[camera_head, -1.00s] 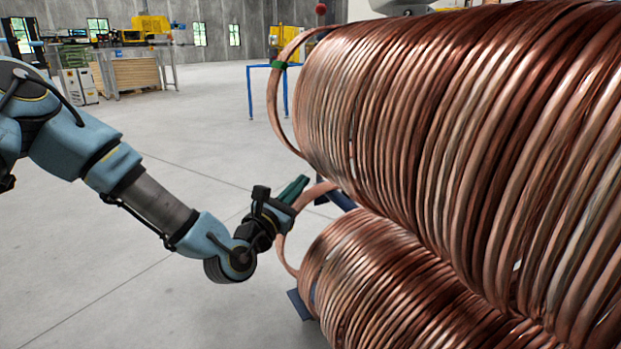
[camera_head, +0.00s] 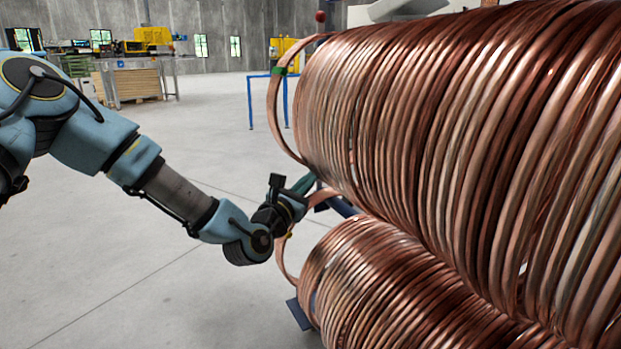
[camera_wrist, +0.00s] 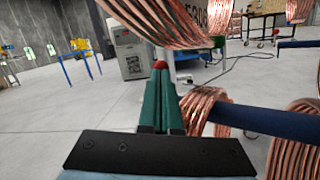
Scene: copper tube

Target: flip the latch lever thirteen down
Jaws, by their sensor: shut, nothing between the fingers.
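My gripper (camera_head: 307,184) is at the left end of the stacked copper coils in the head view, its green fingers close to a loose copper tube loop. In the wrist view the two green fingers (camera_wrist: 160,85) lie together, shut, with nothing between them. A small red ball (camera_wrist: 160,64) shows just beyond the fingertips; I cannot tell if it touches them. A red ball (camera_head: 320,16) also shows above the upper coil's far end in the head view; I cannot tell whether it is the same one. No lever marked thirteen can be made out.
The upper copper coil (camera_head: 430,120) and lower coil (camera_head: 390,285) fill the right side. A blue bar (camera_wrist: 255,119) runs between coils to the right in the wrist view. Blue stand legs (camera_head: 250,105) stand behind. The floor at left (camera_head: 120,260) is open.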

